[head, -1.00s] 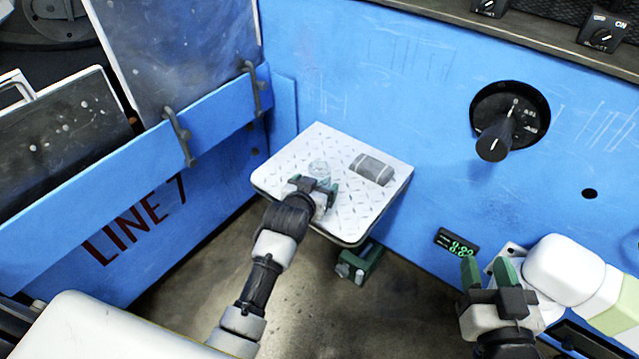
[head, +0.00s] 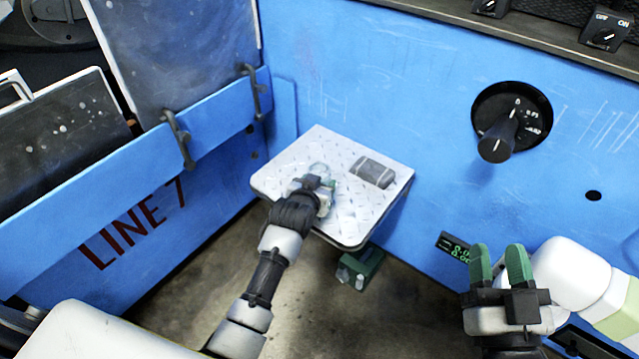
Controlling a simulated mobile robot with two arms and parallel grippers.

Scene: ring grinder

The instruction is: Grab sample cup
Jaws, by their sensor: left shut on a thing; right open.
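A small clear sample cup (head: 318,169) stands on the white diamond-plate shelf (head: 347,222), towards its left part. My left gripper (head: 325,186) is at the cup and shut on it. The gripper and wrist hide most of the cup; only its upper rim shows. My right gripper (head: 500,264) is at the lower right, its two green fingers pointing up and apart, empty.
A grey block-like item (head: 373,171) lies on the shelf right of the cup. A black knob (head: 498,145) sticks out of the blue wall. A small green display (head: 455,246) is beside my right gripper. A green and grey fitting (head: 360,267) sits under the shelf.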

